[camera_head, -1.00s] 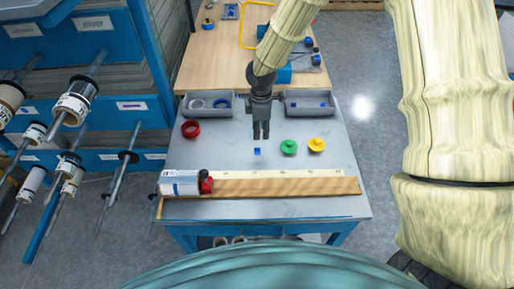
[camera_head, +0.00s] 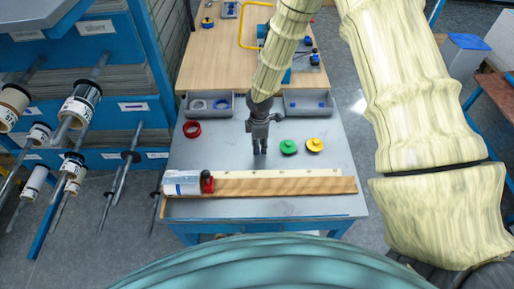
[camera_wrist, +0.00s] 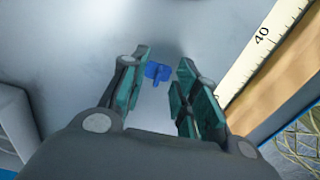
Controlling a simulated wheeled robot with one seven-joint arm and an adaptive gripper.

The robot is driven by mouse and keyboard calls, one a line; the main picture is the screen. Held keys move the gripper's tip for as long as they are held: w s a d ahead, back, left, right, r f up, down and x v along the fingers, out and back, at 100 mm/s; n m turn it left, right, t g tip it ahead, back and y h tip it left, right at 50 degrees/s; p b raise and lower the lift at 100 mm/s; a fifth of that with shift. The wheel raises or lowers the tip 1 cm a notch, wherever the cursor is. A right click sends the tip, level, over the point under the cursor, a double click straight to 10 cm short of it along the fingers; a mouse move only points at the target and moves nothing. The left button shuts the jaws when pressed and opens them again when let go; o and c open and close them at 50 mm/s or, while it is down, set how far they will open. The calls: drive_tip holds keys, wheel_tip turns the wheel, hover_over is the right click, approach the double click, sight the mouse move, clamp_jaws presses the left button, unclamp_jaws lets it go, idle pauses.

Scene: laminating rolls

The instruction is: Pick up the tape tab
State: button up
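The tape tab is a small blue piece (camera_wrist: 157,72) lying on the grey tabletop. In the wrist view it sits between the tips of my gripper (camera_wrist: 163,75), nearer the left finger, and a gap shows between it and the right finger. My gripper is open, with its two teal-padded fingers apart. In the head view my gripper (camera_head: 260,152) points down over the middle of the table and hides most or all of the tab.
A green spool (camera_head: 288,147) and a yellow spool (camera_head: 314,145) stand right of my gripper. A red ring (camera_head: 192,129) lies to the left. A wooden ruler board (camera_head: 290,186) with a white roll (camera_head: 181,183) lies in front. Grey trays (camera_head: 305,104) line the back edge.

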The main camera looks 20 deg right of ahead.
drive_tip(key=shift+f, duration=0.6)
clamp_jaws()
drive_tip(key=shift+r, duration=0.1)
